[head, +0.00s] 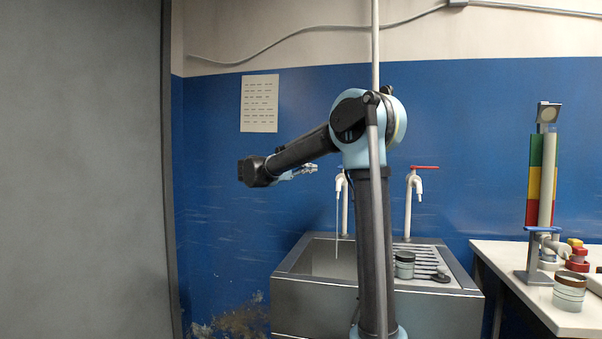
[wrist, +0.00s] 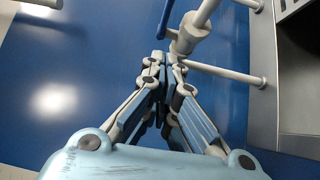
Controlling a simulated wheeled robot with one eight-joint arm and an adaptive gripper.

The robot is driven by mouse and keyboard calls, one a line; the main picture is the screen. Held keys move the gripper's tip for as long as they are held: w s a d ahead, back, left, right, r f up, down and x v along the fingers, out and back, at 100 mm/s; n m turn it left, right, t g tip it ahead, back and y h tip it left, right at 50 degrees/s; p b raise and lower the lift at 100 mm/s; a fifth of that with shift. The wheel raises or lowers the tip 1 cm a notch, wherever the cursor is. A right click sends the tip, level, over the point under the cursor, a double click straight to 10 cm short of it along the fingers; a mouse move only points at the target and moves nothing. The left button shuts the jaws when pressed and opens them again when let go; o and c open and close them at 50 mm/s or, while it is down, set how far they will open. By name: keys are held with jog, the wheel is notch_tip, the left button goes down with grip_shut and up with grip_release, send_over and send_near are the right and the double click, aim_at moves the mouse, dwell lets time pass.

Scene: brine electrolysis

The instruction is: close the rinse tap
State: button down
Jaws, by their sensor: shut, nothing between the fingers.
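Two white taps rise behind the sink. The left tap (head: 345,205) is partly hidden by my arm, and a thin pale stream or rod hangs below its spout into the basin. The right tap (head: 408,205) has a red lever on top. Which one is the rinse tap is not marked. My gripper (head: 314,169) is to the left of the left tap, around the height of its top. In the wrist view my gripper (wrist: 162,60) is shut and empty, its tips close to a white tap body (wrist: 188,36); contact cannot be told.
A white table (head: 500,262) with a coloured column and jars is at the right. A grey panel (head: 85,170) fills the left.

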jog(key=d, duration=0.7)
jog(key=shift+w+d, duration=0.25)
jog(key=shift+d, duration=0.05)
jog(key=shift+s+t, duration=0.1)
jog(key=shift+t, duration=0.2)
